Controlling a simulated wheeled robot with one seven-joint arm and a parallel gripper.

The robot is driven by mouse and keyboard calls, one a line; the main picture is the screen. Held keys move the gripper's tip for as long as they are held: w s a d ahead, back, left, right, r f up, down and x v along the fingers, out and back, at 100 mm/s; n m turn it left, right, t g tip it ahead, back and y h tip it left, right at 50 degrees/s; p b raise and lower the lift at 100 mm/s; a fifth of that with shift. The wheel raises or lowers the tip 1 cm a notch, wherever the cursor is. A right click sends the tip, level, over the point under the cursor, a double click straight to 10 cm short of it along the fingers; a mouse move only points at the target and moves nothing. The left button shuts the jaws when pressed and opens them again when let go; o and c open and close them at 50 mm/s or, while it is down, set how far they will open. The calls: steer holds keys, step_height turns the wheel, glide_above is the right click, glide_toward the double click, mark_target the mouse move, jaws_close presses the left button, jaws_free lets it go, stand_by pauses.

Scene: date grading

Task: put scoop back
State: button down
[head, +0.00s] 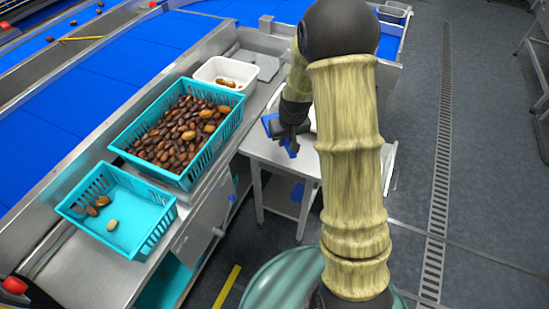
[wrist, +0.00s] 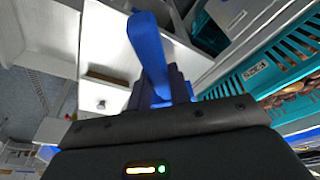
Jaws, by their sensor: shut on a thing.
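The blue scoop (head: 268,122) is in my gripper (head: 291,140), over the small white side table (head: 253,149) in the head view. My gripper is shut on it, and the dark wrist and fingers hide part of it. In the wrist view, a long blue part of the scoop (wrist: 151,52) sticks out past my gripper (wrist: 165,92). I cannot tell whether the scoop touches the tabletop.
A large teal crate (head: 128,125) full of dates stands left of the table. A smaller teal crate (head: 80,212) holds a few dates. A white tub (head: 205,68) with dates stands behind. Blue conveyor belts (head: 110,68) run at the left.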

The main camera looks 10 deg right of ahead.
steer(key=f+b, duration=0.1)
steer(key=b, duration=0.2)
steer(key=shift+d+f, duration=0.1)
steer(key=shift+f, duration=0.3)
steer(key=shift+s+n+b, duration=0.15)
steer(key=shift+n+b, duration=0.15)
steer(key=shift+b, duration=0.25)
steer(key=shift+r, duration=0.15)
steer(key=s+x, duration=0.1)
steer(key=x, duration=0.5)
steer(key=shift+s, duration=0.3)
steer(key=shift+s+x, duration=0.25)
steer(key=shift+x, duration=0.75)
steer(key=shift+s+x, duration=0.25)
steer(key=shift+x, duration=0.75)
steer(key=shift+d, duration=0.1)
